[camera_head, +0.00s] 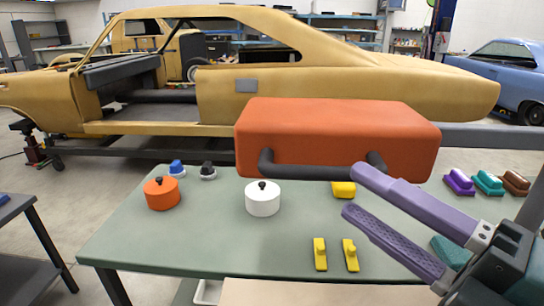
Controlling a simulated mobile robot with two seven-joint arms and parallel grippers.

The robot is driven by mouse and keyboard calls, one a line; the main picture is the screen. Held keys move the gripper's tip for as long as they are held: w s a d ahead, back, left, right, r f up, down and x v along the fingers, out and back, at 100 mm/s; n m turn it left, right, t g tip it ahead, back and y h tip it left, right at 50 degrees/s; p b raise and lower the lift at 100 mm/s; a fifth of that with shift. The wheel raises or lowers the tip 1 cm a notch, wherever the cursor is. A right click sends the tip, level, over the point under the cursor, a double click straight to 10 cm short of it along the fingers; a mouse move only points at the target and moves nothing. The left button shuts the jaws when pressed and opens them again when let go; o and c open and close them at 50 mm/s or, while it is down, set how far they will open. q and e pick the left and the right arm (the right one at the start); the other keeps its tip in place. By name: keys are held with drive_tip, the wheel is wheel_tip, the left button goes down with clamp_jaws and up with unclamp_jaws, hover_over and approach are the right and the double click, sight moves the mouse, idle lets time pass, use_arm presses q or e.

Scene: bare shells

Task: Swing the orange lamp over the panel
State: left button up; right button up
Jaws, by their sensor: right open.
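The orange lamp (335,130) is a large box-shaped head above the far part of the green table. A dark bar handle (312,172) runs along its lower front. My right gripper (352,191) comes in from the lower right with its two purple fingers apart and nothing between them. Its upper fingertip overlaps the right end of the handle in the picture; I cannot tell whether they touch. A flat beige surface (330,292) at the bottom edge may be the panel, and only part of it shows. My left gripper is not in view.
The green table (190,235) holds an orange pot (162,194), a white pot (263,200), yellow blocks (320,254) and coloured brushes (488,183). A grey beam (490,137) extends right from behind the lamp. A tan car shell (300,92) stands behind. The table's left front is clear.

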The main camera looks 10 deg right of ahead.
sight(332, 178)
drive_tip(key=p+x, duration=0.1)
drive_tip(key=x, duration=0.4)
drive_tip(key=shift+w+a, duration=0.2)
drive_tip(key=shift+w, duration=0.15)
drive_tip(key=shift+c, duration=0.3)
clamp_jaws()
idle(0.8)
